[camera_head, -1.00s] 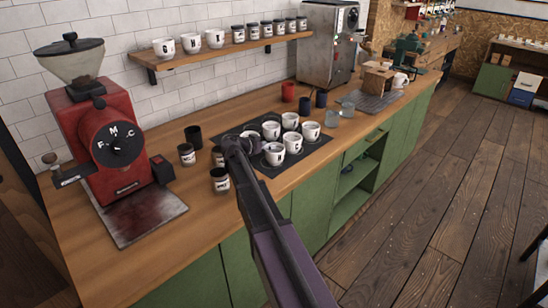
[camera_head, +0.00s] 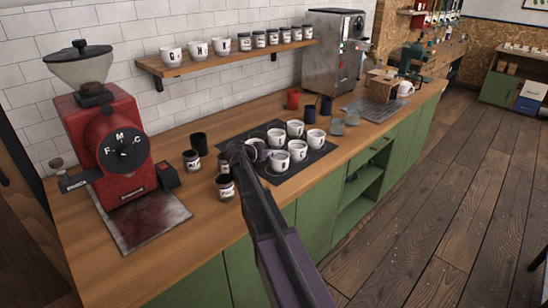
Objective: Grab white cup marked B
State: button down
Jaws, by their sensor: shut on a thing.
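Several white cups with dark letters stand on a dark mat (camera_head: 300,173) on the counter. They include a back cup (camera_head: 295,129), a right cup (camera_head: 316,138), a middle cup (camera_head: 298,150) and a front cup (camera_head: 280,161). The letters are too small to read surely, so I cannot tell which is B. My gripper (camera_head: 248,153) is at the mat's left side, shut on a white cup (camera_head: 259,146) that is partly hidden behind it. I cannot see that cup's letter, nor whether it is clear of the mat.
Dark jars (camera_head: 225,187) stand close left of my gripper, with a red grinder (camera_head: 115,150) further left. A red cup (camera_head: 293,99), dark cups and glasses (camera_head: 338,126) stand behind the mat. A wall shelf (camera_head: 230,57) holds cups and jars. The front counter strip is clear.

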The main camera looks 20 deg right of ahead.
jog(key=shift+r, duration=0.15)
notch_tip(320, 180, up, 4)
jog(key=p, duration=0.4)
jog(key=s+a, duration=0.2)
jog(key=s, duration=0.5)
jog(key=s+a, duration=0.3)
jog(key=s, duration=0.5)
jog(key=shift+r+p, duration=0.35)
jog(key=shift+p, duration=0.1)
jog(key=shift+a, duration=0.1)
jog(key=shift+r, duration=0.1)
